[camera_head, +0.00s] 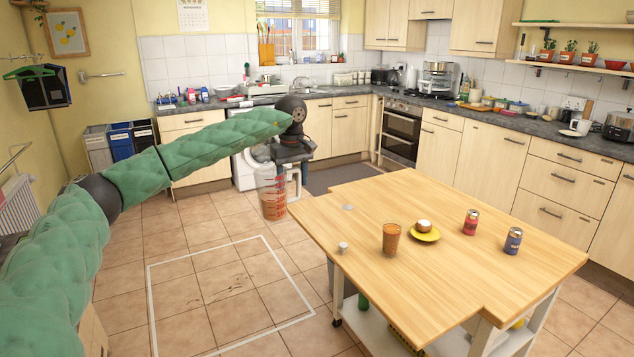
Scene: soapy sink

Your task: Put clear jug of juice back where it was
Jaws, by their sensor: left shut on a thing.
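The clear jug of juice (273,200) is see-through, with orange-red liquid in its lower part and markings on its side. My left gripper (291,168) is shut on the jug at its upper right side and holds it upright. In the picture the jug is just beyond the far left corner of the wooden island table (450,230), with floor tiles behind it. The gripper hides part of the jug's upper side. My right gripper is out of view.

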